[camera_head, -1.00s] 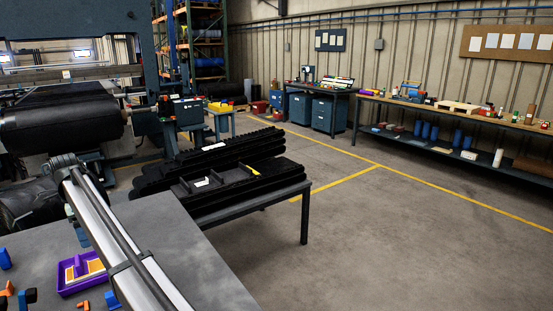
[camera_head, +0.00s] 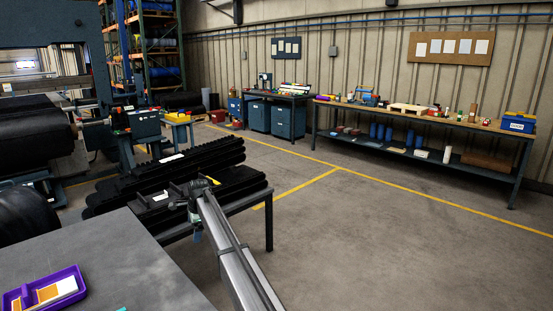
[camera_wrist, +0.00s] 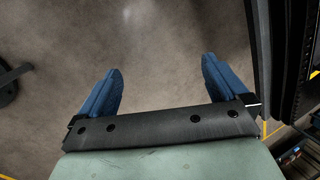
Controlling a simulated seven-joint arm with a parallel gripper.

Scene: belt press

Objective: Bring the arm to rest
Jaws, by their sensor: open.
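My gripper (camera_wrist: 160,95) is open and empty in the wrist view. Its two blue fingers are spread apart over bare concrete floor. In the head view my arm reaches up from the bottom edge, and my gripper (camera_head: 195,232) hangs at its far end, pointing down. It is beside the grey table's right edge and in front of the low table with black ribbed belts. The gripper's fingers are small and hard to make out there.
The grey table (camera_head: 120,262) fills the lower left, with a purple tray (camera_head: 12,303) on it. Black ribbed belts (camera_head: 225,152) lie on a low table just beyond my gripper. A long workbench (camera_head: 440,118) lines the wall. The floor (camera_head: 400,240) to the right is clear.

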